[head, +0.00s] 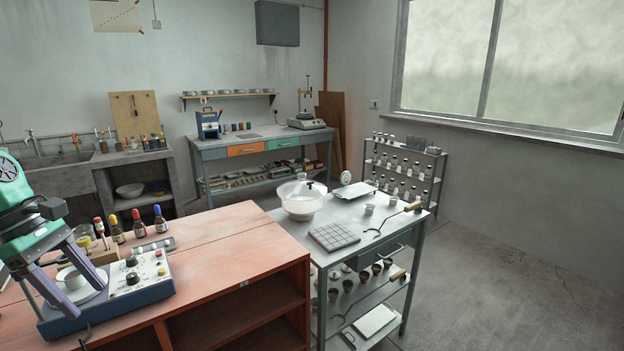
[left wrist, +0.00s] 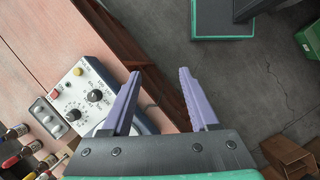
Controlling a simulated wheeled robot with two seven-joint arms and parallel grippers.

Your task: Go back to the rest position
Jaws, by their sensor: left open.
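My left gripper (head: 88,298) comes in from the left in the head view, over the blue-and-grey control box (head: 152,277) on the reddish bench (head: 225,238). Its two purple fingers are apart. In the left wrist view the gripper (left wrist: 159,74) has nothing between its fingers, and the box's knobbed panel (left wrist: 78,98) lies beyond and left of them. My right gripper is not in view.
Dropper bottles (head: 139,224) with coloured caps and a small grey tray (head: 154,245) stand behind the box. The bench's right half is clear. Open floor lies at right.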

